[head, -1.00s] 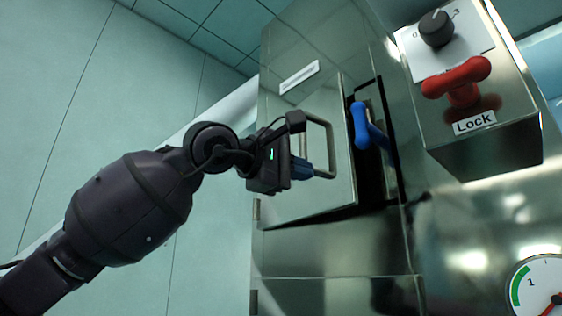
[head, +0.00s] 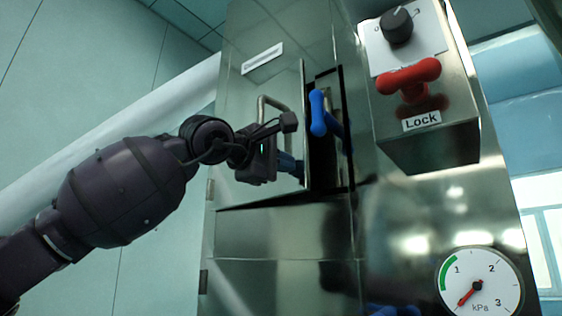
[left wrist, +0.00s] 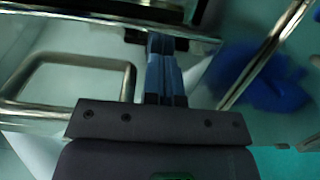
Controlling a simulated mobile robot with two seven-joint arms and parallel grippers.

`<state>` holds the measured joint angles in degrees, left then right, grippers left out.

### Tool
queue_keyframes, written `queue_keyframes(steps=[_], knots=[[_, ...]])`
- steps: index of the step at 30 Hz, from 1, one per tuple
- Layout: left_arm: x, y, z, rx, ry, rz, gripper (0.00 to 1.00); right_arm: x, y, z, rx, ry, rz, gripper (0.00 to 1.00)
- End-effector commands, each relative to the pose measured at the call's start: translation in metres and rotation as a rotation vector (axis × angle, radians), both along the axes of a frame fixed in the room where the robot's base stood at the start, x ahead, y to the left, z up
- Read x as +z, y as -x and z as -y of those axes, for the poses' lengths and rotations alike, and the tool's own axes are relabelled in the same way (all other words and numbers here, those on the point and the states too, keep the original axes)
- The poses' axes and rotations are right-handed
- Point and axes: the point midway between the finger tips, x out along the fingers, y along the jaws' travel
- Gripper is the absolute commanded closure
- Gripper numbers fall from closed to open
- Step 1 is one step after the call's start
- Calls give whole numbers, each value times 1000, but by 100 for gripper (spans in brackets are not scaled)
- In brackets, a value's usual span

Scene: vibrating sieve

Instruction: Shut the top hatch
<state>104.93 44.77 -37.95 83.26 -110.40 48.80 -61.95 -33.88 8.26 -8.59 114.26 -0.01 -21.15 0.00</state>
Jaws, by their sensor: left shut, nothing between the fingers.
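The top hatch (head: 235,112) is a shiny metal door on the upper cabinet. It stands ajar, with a dark gap along its right edge. Its loop handle (head: 272,99) is partly hidden by my left gripper (head: 290,165). That gripper is shut and empty; its blue fingers are in front of the door near its right edge. Whether they touch it I cannot tell. In the left wrist view the shut fingers (left wrist: 165,70) point up at a metal edge, and the handle (left wrist: 75,62) is to their left. A blue latch lever (head: 318,112) is beside the gap.
To the right a metal box carries a red lock lever (head: 408,80) and a black knob (head: 397,26). A kPa gauge (head: 479,287) is at lower right. A blurred blue patch (left wrist: 262,85) shows at right in the left wrist view.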

Motion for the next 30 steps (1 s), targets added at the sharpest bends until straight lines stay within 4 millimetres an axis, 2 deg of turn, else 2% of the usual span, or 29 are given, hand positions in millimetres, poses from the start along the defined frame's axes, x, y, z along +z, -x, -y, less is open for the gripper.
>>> queue_keyframes(steps=[6, 12, 21, 30], knots=[[6, -22, 27, -1, -2, 1, 100, 27, -4, 0, -3, -2, 19, 11], [3, -40, 41, -1, -1, 1, 100, 38, -3, 1, -4, -1, 21, 11], [-2, -44, 43, 2, -4, -1, 100, 32, 3, 1, -8, -2, 8, 11], [-2, -43, 39, 0, -4, -2, 100, 35, -3, 0, -4, -2, 18, 11]])
